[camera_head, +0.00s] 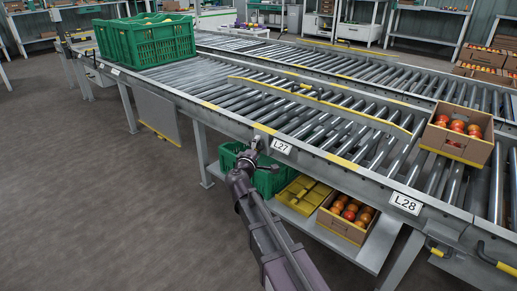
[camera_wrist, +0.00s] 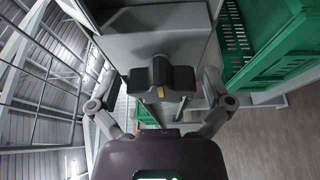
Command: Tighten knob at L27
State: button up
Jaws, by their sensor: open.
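The L27 label (camera_head: 282,147) is a white plate on the side rail of the roller conveyor. In the wrist view a dark knob (camera_wrist: 159,70) with a yellow mark sits on a grey bracket, near the middle of the picture. My gripper (camera_wrist: 159,84) is open, with one finger on the left and one on the right of the knob and a visible gap on each side. In the head view my gripper (camera_head: 247,158) is at the rail just left of the L27 label. There the knob is too small and covered to make out clearly.
A green crate (camera_head: 155,47) stands on the conveyor (camera_head: 210,84). A box of tomatoes (camera_head: 470,148) is at the right, above the L28 label (camera_head: 406,203). A lower shelf (camera_head: 310,222) holds a green crate, a yellow crate and another tomato box. Floor at the left is clear.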

jog(key=shift+s, duration=0.1)
jog(key=v, duration=1.2)
dwell(0.4)
jog(key=s+d+f+m+g+h, duration=0.1)
jog(key=s+d+f+m+g, duration=0.1)
jog(key=d+f+m+g, duration=0.65)
jog(key=s+d+f+m+g+h, duration=0.1)
jog(key=d+f+m+g, duration=0.3)
jog(key=d, duration=0.9)
jog(key=s+d+f+m+g+y, duration=0.2)
jog(key=s+d+f+g+y, duration=0.2)
jog(key=s+f+y, duration=0.3)
jog(key=s+r+p, duration=0.2)
jog(key=r+p, duration=2.7)
jog(key=r, duration=0.1)
jog(key=s+r+p, duration=0.1)
jog(key=r+p, duration=2.9)
jog(key=shift+s+r+g+p, duration=0.2)
jog(key=shift+s+g+p, duration=0.1)
jog(key=shift+s+g, duration=0.15)
